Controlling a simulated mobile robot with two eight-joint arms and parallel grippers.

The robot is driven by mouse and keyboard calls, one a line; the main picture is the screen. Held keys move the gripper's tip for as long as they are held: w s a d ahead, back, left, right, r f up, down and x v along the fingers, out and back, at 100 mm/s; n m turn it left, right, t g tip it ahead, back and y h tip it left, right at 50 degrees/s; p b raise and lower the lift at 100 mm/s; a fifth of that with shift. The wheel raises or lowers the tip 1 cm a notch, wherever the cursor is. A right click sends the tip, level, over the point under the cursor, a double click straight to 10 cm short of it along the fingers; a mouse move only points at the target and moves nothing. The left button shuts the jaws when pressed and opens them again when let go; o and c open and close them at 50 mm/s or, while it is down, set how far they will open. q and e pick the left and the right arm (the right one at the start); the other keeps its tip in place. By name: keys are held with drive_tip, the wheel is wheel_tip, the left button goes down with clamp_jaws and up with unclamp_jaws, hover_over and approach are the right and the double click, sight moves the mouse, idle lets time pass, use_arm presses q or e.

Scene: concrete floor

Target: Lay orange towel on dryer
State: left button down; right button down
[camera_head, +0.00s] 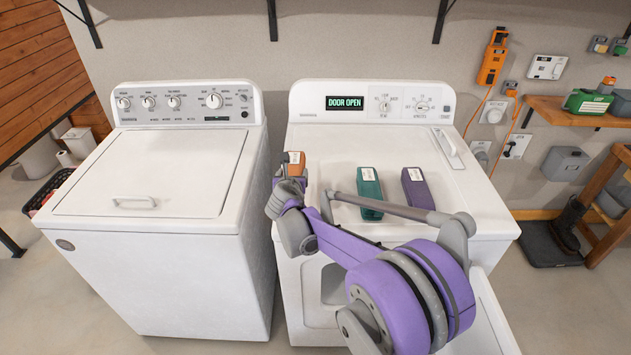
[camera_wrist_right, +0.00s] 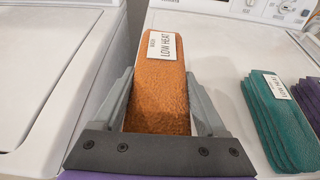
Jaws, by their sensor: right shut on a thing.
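The orange towel (camera_head: 296,158) is a folded block with a white tag. It is at the left edge of the white dryer's top (camera_head: 340,150). In the right wrist view the orange towel (camera_wrist_right: 160,80) stands between my fingers, and its tag reads "LOW HEAT". My right gripper (camera_head: 289,176) is shut on its near end; in the wrist view the gripper (camera_wrist_right: 160,108) has one finger on each side. I cannot tell whether the towel touches the dryer top. My left gripper is not in view.
A teal towel (camera_head: 369,186) and a purple towel (camera_head: 416,188) lie on the dryer top to the right. The dryer's display (camera_head: 345,103) reads "DOOR OPEN". A white washer (camera_head: 150,175) stands to the left, across a narrow gap.

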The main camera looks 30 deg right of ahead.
drive_tip(key=shift+f, duration=3)
drive_tip(key=shift+f, duration=0.15)
unclamp_jaws()
